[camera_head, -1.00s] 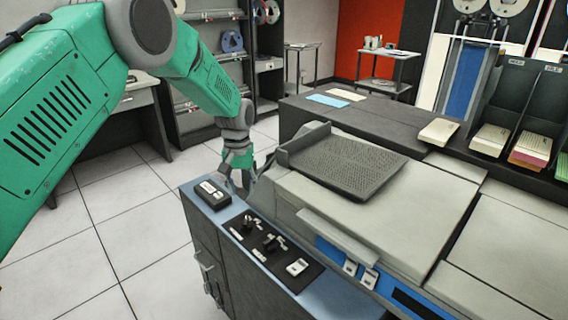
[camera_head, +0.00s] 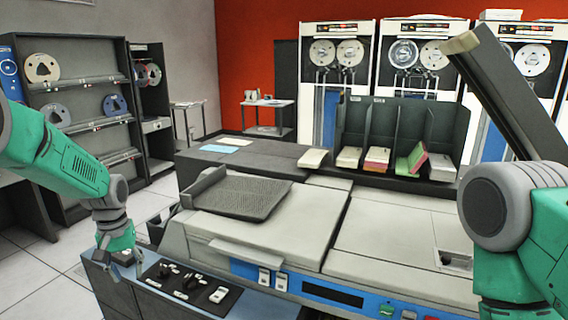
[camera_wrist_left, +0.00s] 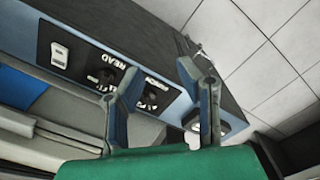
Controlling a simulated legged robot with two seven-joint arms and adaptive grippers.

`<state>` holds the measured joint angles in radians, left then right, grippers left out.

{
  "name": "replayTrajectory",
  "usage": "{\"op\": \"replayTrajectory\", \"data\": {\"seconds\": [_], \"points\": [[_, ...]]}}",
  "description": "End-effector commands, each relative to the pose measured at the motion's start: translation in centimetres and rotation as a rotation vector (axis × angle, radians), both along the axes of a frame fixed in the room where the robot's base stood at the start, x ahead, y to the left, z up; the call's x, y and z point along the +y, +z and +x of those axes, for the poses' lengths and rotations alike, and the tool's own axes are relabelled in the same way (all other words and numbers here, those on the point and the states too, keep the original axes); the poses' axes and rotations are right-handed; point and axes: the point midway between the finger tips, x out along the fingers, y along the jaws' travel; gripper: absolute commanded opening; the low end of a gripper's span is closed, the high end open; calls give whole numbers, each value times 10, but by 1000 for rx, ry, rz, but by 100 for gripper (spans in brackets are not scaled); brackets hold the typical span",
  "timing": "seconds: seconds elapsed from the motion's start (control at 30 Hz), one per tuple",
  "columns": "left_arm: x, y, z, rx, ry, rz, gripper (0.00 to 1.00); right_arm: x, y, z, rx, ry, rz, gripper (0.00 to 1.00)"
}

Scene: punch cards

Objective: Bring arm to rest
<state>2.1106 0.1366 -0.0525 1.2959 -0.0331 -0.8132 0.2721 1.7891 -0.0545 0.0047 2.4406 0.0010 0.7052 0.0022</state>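My left arm comes in from the left in the head view, and its left gripper (camera_head: 126,264) points down over the near left corner of the blue-topped console (camera_head: 95,270). The left wrist view shows its two fingers (camera_wrist_left: 160,82) spread apart with nothing between them. The dark switch panel (camera_wrist_left: 90,65), lettered READ, lies beyond the fingers there; it also shows in the head view (camera_head: 190,290), just right of the gripper. My right arm (camera_head: 520,220) stands at the right edge of the head view; its gripper is out of frame.
A card machine with a dark ribbed tray (camera_head: 240,197) fills the middle. Dark bins (camera_head: 400,135) hold several card stacks behind it. A raised dark panel (camera_head: 505,95) slants at upper right. Tape cabinets stand at the back. Open floor (camera_head: 40,290) lies at left.

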Motion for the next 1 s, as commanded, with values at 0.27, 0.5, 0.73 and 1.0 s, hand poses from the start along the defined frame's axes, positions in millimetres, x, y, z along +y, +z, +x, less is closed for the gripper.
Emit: {"op": "replayTrajectory", "data": {"seconds": [0.27, 0.5, 0.73, 1.0], "points": [[-13, -44, -22, 2, -40, 3, 31, 0, -2, 0, -1, 0, 0, 0], [-30, -96, -64, -6, -97, 6, 31, 0, -4, 0, -1, 0, 0, 0], [-53, -165, -142, -9, -185, 8, 31, 0, -8, 0, 0, 0, 0, 0], [-84, -217, -316, -29, -356, 12, 31, 0, -15, 0, 0, 0, 0, 0]]}}
